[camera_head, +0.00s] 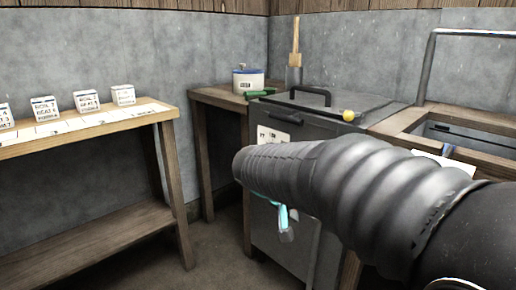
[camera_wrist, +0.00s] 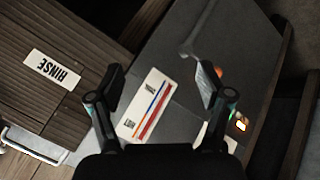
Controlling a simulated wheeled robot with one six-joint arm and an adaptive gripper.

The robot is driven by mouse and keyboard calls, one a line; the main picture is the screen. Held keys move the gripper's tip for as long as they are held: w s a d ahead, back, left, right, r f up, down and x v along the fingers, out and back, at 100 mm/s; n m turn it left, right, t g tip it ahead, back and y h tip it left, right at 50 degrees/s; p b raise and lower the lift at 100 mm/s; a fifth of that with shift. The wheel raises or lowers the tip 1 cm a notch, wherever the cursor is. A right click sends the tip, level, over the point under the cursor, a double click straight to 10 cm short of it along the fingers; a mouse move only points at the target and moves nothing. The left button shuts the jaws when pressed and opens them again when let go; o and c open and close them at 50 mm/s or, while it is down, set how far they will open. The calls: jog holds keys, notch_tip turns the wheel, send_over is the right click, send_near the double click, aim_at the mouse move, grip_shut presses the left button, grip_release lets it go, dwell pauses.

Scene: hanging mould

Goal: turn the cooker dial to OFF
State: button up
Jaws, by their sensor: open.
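The grey cooker (camera_head: 300,165) stands in the corner, with a lid on top and a pale label on its front. In the wrist view its dark front (camera_wrist: 185,45) is tilted and carries a white plate (camera_wrist: 150,105) with a blue and a red stripe and the word HOT. A small orange-red piece (camera_wrist: 218,71) shows beside the right finger; I cannot tell whether it is part of the dial. An orange lamp (camera_wrist: 241,124) glows to the right. My gripper (camera_wrist: 160,80) is open and empty in front of the plate.
A wooden surface with a RINSE label (camera_wrist: 53,69) lies left in the wrist view. A side table (camera_head: 215,97) with a white pot (camera_head: 248,82) stands left of the cooker, and a wooden sink unit (camera_head: 440,125) right. A bench (camera_head: 60,135) with several boxes is at left.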

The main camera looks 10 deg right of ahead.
jog(key=w+a+m+t+h+p, duration=0.1)
jog(key=w+a+t+h, duration=0.1)
jog(key=w+a, duration=0.45)
jog(key=w+a+r+m+t+h+p, duration=0.1)
jog(key=w+a+t+h+p, duration=0.2)
jog(key=w, duration=0.7)
jog(key=w+a+m+t+h, duration=0.1)
jog(key=w+a+t+h, duration=0.1)
jog(key=w+a, duration=0.5)
jog(key=p+x, duration=0.1)
jog(key=x, duration=1.3)
jog(key=shift+w, duration=0.4)
jog(key=shift+d, duration=0.15)
jog(key=c, duration=1.2)
